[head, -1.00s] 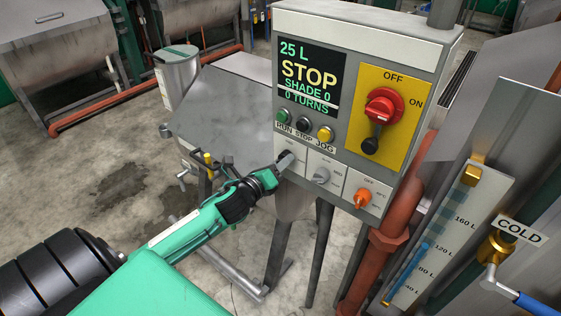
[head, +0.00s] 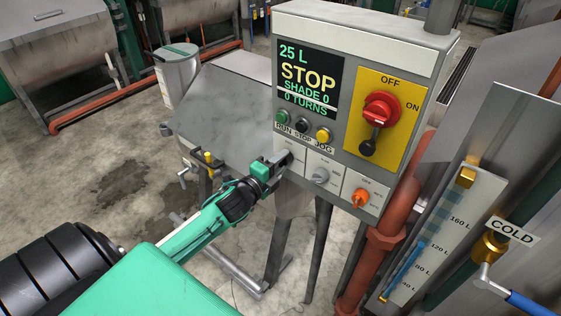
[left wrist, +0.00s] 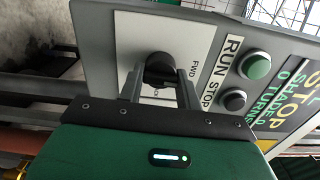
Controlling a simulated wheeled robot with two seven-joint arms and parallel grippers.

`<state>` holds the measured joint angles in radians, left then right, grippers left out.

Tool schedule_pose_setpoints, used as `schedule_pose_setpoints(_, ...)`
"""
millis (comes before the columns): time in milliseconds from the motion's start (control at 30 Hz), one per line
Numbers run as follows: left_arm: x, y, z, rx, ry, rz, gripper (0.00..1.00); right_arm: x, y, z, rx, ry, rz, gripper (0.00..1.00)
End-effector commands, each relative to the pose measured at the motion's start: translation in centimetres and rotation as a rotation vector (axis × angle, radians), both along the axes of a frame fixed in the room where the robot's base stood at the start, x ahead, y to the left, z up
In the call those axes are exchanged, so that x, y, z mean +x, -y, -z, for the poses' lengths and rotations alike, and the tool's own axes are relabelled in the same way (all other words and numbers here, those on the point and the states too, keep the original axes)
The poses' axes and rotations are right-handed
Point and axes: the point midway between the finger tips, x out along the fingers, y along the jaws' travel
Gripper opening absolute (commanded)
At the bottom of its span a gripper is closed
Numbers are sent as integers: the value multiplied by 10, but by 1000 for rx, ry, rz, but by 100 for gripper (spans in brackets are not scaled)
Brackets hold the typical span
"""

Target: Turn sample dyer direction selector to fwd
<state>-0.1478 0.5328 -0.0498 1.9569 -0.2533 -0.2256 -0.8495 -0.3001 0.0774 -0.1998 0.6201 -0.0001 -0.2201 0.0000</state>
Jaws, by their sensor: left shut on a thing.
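The control box (head: 350,160) carries a display reading 25 L, STOP, SHADE 0, 0 TURNS. A row of three selector knobs sits low on it. The leftmost knob is the direction selector, a black knob (left wrist: 160,69) on a white plate with FWD lettered beside it in the left wrist view. My left gripper (left wrist: 160,88) is shut on this knob, one finger on each side. In the head view the left gripper (head: 279,161) hides most of the knob. Which mark the knob points at cannot be told. My right gripper is not in view.
A grey selector (head: 321,176) and an orange selector (head: 361,197) sit right of the gripped knob. Green, black and yellow buttons (head: 303,127) are just above. A red main switch (head: 382,108) is at right. A COLD valve (head: 493,246) stands lower right.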

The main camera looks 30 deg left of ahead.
Motion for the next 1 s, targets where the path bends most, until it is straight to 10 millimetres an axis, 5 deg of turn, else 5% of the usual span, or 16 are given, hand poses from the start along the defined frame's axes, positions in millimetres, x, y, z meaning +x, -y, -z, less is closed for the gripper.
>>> schedule_pose_setpoints(667, 0, 0, 0, -61, -6, -1, 12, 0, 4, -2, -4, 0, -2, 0)
schedule_pose_setpoints(700, 0, 0, 0, -61, -6, -1, 40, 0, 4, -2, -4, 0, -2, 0)
schedule_pose_setpoints(767, 0, 0, 0, -61, -6, -1, 52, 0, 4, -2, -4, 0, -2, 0)
schedule_pose_setpoints(1000, 0, 0, 0, -60, -5, -1, 56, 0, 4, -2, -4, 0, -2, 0)
